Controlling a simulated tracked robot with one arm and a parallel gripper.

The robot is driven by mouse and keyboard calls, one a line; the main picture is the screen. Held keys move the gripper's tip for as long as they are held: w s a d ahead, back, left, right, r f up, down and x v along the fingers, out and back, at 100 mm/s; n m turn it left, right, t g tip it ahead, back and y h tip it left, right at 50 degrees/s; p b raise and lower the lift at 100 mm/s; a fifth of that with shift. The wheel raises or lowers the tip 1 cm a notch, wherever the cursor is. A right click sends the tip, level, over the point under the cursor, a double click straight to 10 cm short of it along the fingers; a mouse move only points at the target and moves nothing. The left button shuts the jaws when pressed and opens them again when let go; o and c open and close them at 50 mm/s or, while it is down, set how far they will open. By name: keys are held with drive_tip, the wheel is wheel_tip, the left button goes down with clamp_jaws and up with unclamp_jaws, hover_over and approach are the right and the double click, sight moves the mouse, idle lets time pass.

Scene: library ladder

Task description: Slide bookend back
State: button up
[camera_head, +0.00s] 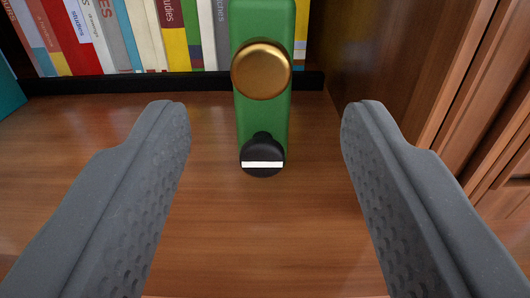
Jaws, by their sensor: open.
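The bookend appears to be the upright green piece (248,125) in the middle of the view. It carries a round brass knob (262,70) on its front. A black round part with a white bar (262,158) sits at its lower end. My gripper (265,118) is open, with one grey finger on each side of the green piece. Neither finger touches it in this view, and nothing is between the fingers close to me. The top of the green piece is cut off by the picture edge.
A row of upright books (150,36) stands at the back behind a dark ledge (130,84). A dark wood side panel (380,60) rises at the right. The brown wood shelf surface (225,235) is bare in front. A teal object (8,95) shows at the left edge.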

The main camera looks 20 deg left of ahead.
drive_tip(key=v, duration=0.9)
drive_tip(key=s+r+m+h, duration=0.1)
drive_tip(key=s+r+h, duration=0.15)
drive_tip(key=r, duration=1.35)
drive_tip(key=s+r+m+h, duration=0.1)
drive_tip(key=r+h, duration=0.3)
drive_tip(key=r, duration=1.2)
drive_tip(key=s+a+r+g, duration=0.1)
drive_tip(key=s+a+r, duration=0.4)
drive_tip(key=s+r, duration=0.5)
drive_tip(key=s+a+r+m+g+y, duration=0.1)
drive_tip(key=s+a+r, duration=0.5)
drive_tip(key=s+r, duration=0.4)
drive_tip(key=f+v, duration=0.1)
drive_tip(key=v, duration=0.4)
drive_tip(key=shift+s, duration=0.55)
